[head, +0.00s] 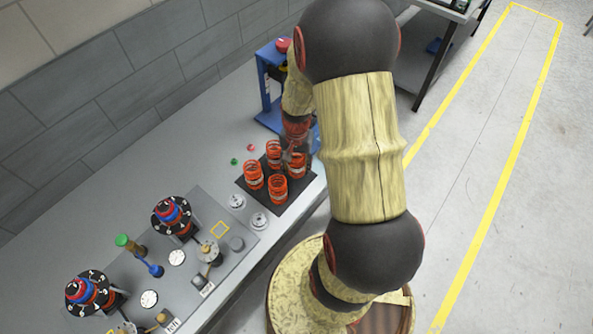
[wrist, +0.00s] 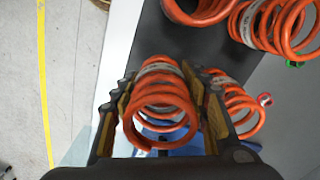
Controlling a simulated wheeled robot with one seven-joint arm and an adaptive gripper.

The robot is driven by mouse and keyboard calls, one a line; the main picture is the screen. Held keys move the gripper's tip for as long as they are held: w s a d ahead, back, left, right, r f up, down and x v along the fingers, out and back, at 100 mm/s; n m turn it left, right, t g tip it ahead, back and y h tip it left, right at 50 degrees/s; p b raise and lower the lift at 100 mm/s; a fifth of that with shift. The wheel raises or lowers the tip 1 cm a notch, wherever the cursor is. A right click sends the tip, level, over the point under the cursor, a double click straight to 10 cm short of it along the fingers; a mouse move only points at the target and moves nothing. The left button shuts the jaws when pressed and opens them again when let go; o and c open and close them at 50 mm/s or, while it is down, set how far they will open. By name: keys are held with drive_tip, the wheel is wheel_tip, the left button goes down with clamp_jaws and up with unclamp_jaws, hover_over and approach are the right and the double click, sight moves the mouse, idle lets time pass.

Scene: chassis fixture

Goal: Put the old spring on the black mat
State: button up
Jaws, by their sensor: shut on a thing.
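My gripper (wrist: 160,118) is shut on an orange coil spring (wrist: 158,88) with a pale label band, seen between the fingers in the wrist view. The black mat (head: 260,198) lies on the grey bench in the head view, and its dark surface also shows in the wrist view (wrist: 160,38). Other orange springs stand on it, such as the left spring (head: 253,176) and the front spring (head: 278,189). In the head view my gripper (head: 290,152) is at the mat's far right side, partly hidden by my arm. I cannot tell whether the held spring touches the mat.
A blue fixture (head: 266,88) stands just behind the mat. Another spring (wrist: 236,102) is close beside my gripper's right finger. Small green (head: 234,161) and red (head: 251,147) parts lie near the mat. A grey plate with dials (head: 172,215) occupies the bench's front left.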

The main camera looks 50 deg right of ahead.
sight(296, 170)
drive_tip(key=shift+f, duration=1.55)
drive_tip(key=shift+b, duration=0.3)
drive_tip(key=shift+f, duration=0.15)
drive_tip(key=o, duration=1.3)
drive_tip(key=shift+c, duration=0.2)
